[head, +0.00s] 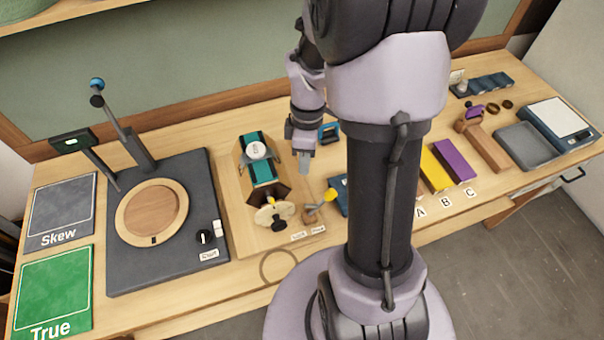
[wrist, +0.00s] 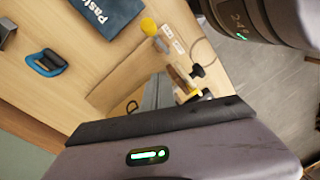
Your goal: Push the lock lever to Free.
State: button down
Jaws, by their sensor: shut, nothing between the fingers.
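The lock lever (head: 319,205) has a yellow knob and a small wooden base. It stands at the right front of the wooden fixture, its knob leaning to the right in the head view. The yellow knob also shows in the wrist view (wrist: 148,27). Two small white labels (head: 308,233) lie in front of the lever; I cannot read them surely. My gripper (head: 304,165) is shut and empty, pointing down above the bench, behind and left of the knob and apart from it. In the wrist view, the fingers (wrist: 155,95) show only in part.
The wooden fixture (head: 237,220) with a teal block and crank wheel stands left of my gripper. A dark plate (head: 190,270) with a round wooden disc is further left. Yellow and purple blocks (head: 445,165) stand to the right. My column hides part of the bench.

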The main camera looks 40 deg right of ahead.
jog(key=r, duration=0.1)
jog(key=d+r, duration=0.2)
jog(key=r, duration=0.1)
jog(key=shift+s+p, duration=0.1)
jog(key=shift+p, duration=0.25)
